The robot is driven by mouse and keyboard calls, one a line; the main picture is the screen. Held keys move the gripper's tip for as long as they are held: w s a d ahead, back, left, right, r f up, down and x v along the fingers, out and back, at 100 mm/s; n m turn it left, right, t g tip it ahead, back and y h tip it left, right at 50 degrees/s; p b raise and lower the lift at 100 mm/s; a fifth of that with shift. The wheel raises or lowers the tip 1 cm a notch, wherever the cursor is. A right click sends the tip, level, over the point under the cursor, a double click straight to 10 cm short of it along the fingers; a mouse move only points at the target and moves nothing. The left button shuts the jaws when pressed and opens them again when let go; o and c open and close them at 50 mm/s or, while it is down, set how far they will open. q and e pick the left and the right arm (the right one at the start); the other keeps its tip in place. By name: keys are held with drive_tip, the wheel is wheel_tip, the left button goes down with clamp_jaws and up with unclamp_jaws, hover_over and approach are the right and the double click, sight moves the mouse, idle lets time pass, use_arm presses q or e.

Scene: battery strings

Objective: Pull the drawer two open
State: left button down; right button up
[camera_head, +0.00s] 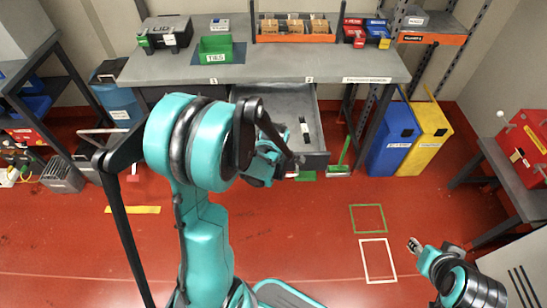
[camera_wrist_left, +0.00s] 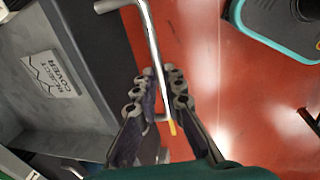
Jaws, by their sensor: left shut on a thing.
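Drawer two (camera_head: 318,120) is a grey drawer under the workbench's "2" label (camera_head: 309,79). It stands pulled out, with its inside visible from above. A dark item with a white label lies inside it. My left gripper (camera_head: 292,162) is at the drawer's front, partly hidden by my own arm. In the left wrist view, the gripper (camera_wrist_left: 160,90) is shut on the metal bar handle (camera_wrist_left: 148,35), whose bar passes between its fingers. The drawer's interior (camera_wrist_left: 95,110) shows at the left there. My right gripper (camera_head: 414,245) is far from the drawer at lower right, too small to read.
The workbench (camera_head: 270,68) carries a green bin (camera_head: 216,48), a black case and a tray of parts. Blue (camera_head: 392,135) and yellow (camera_head: 432,130) bins stand right of the drawer. A green-handled broom (camera_head: 344,155) is close to its right side. Red floor in front is largely clear.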

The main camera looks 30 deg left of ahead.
use_arm(q)
drive_tip(key=shift+s+d, duration=0.6)
drive_tip(key=shift+s, duration=0.35)
drive_tip(key=shift+s+d, duration=0.55)
drive_tip(key=shift+s, duration=0.35)
drive_tip(key=c, duration=1.6)
unclamp_jaws()
drive_tip(key=shift+r, duration=0.1)
wheel_tip(320, 180, up, 12)
drive_tip(key=s+d, duration=0.1)
drive_tip(key=s, duration=0.1)
drive_tip(key=shift+f, duration=0.2)
drive_tip(key=shift+d, duration=0.1)
